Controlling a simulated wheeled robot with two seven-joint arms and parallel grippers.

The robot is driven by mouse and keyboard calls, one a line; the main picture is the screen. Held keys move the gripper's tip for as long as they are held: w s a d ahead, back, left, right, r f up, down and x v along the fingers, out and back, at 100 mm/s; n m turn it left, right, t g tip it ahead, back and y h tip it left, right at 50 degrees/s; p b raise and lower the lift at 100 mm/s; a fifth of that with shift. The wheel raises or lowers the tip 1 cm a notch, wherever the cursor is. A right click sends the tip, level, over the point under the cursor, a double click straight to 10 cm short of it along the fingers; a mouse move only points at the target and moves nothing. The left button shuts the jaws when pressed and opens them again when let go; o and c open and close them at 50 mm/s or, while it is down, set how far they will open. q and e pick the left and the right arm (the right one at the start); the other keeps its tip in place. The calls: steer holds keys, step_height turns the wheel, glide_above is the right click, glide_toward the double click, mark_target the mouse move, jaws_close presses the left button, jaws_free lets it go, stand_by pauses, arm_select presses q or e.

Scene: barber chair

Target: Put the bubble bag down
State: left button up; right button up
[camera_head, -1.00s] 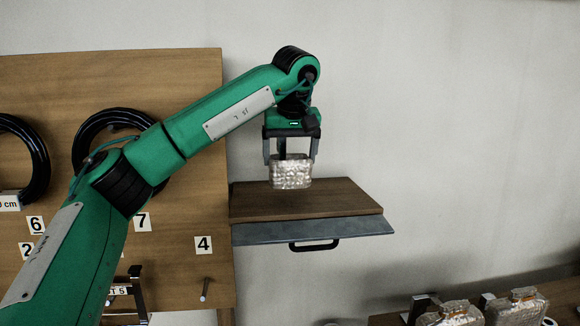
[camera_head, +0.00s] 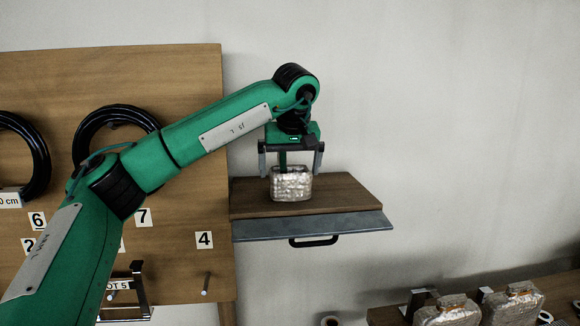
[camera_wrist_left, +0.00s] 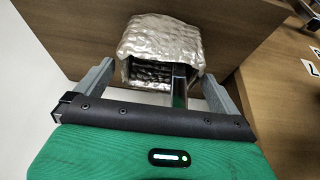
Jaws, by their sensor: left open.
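The bubble bag (camera_head: 291,184) is silvery and crinkled. It stands upright on the brown wooden top of the small wall shelf (camera_head: 345,196). My left gripper (camera_head: 291,170) is just above and around the bag, with its fingers spread wide and apart from its sides. In the left wrist view the bag (camera_wrist_left: 163,45) lies between and beyond the open fingers (camera_wrist_left: 155,90), with a gap on each side. My right gripper does not show.
A grey plate with a black handle (camera_head: 313,241) is under the shelf top. A wooden board (camera_head: 185,80) with black hoops and number labels stands at left. Two more silvery bags (camera_head: 513,304) sit on a lower surface at bottom right. The shelf top is clear right of the bag.

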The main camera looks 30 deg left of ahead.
arm_select(q)
steer(key=shift+d+r+b, duration=0.1)
steer(key=shift+r+b, duration=0.2)
steer(key=shift+b, duration=0.05)
steer(key=b+v, duration=0.3)
steer(key=v, duration=0.8)
steer(key=shift+s+d+r, duration=0.15)
steer(key=shift+d+r, duration=0.05)
